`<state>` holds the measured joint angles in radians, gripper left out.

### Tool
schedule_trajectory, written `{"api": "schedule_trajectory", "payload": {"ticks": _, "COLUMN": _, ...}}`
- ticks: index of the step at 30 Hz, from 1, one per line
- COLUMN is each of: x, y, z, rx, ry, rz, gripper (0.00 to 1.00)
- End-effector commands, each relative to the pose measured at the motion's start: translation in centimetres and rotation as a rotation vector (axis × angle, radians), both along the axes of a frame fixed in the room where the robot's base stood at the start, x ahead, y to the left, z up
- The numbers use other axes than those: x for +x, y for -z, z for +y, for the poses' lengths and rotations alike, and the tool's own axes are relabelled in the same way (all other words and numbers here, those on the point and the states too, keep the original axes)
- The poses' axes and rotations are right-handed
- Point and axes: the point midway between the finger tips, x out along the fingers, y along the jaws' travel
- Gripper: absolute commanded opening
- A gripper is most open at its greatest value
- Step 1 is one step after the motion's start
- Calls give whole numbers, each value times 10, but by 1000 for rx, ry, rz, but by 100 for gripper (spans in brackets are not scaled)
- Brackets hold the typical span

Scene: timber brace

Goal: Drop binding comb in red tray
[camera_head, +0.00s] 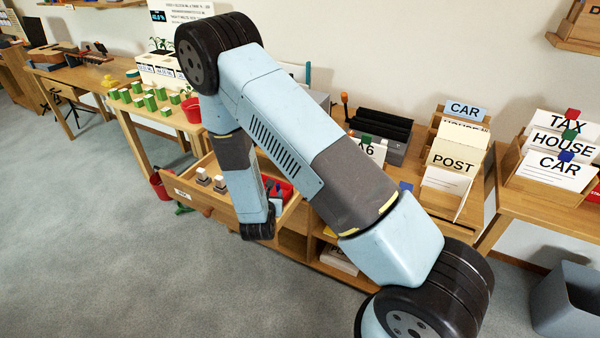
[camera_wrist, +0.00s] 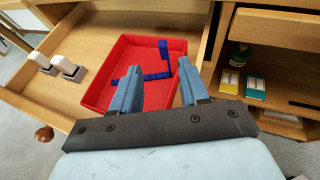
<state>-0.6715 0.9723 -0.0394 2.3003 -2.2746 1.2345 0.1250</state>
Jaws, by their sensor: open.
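The red tray (camera_wrist: 97,92) lies inside an open wooden drawer in the wrist view. It also shows in the head view (camera_head: 287,190), partly behind my arm. Dark blue angular pieces (camera_wrist: 164,50), which may be the binding comb, lie in the tray. I cannot tell whether they are one piece or more, as a finger covers part of them. My gripper (camera_wrist: 159,67) is open, its two blue-grey fingers apart over the tray with nothing visibly held.
Two white-topped stamps (camera_wrist: 66,67) stand in the drawer (camera_wrist: 85,30) left of the tray. Small boxes (camera_wrist: 255,88) sit on an open shelf at right. A desk with card holders (camera_head: 455,165) stands right of the drawer. Open carpet (camera_head: 90,250) lies in front.

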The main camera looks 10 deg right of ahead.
Motion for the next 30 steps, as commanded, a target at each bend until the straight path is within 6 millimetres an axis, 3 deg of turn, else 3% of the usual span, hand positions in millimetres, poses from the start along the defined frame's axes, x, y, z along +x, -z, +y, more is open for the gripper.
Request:
{"api": "schedule_trajectory", "payload": {"ticks": 5, "x": 4, "y": -6, "z": -10, "rx": 5, "ry": 29, "rz": -8, "gripper": 45}}
{"api": "schedule_trajectory", "payload": {"ticks": 8, "x": 10, "y": -21, "z": -21, "rx": 19, "ry": 81, "rz": -26, "gripper": 45}}
{"api": "schedule_trajectory", "payload": {"ticks": 14, "x": 20, "y": -87, "z": -65, "rx": 88, "ry": 299, "rz": -103, "gripper": 45}}
{"api": "schedule_trajectory", "payload": {"ticks": 19, "x": 16, "y": -145, "z": -109, "rx": 174, "ry": 519, "rz": -168, "gripper": 45}}
{"api": "schedule_trajectory", "payload": {"ticks": 30, "x": -30, "y": -247, "z": -190, "rx": 414, "ry": 974, "rz": -279, "gripper": 45}}
